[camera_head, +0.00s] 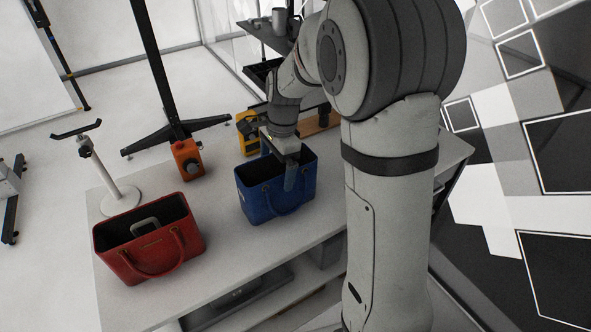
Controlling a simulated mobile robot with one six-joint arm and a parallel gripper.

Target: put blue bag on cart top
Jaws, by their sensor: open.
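A blue bag (262,196) stands upright on the white table (228,240), with its top open and a blue handle hanging over its front. My gripper (285,172) points down at the bag's opening, with one finger in front of or inside the bag's near rim. The gripper is open. My arm comes in from the right and hides part of the table behind the bag. A dark shelved cart (262,32) stands at the back, partly hidden by my arm; I cannot be sure it is the task's cart.
A red bag (165,252) stands at the table's left front. An orange object (187,160), a yellow device (247,130) and a white stand (117,200) are at the table's back. A black tripod-like stand (172,120) rises behind. The tabletop between the two bags is clear.

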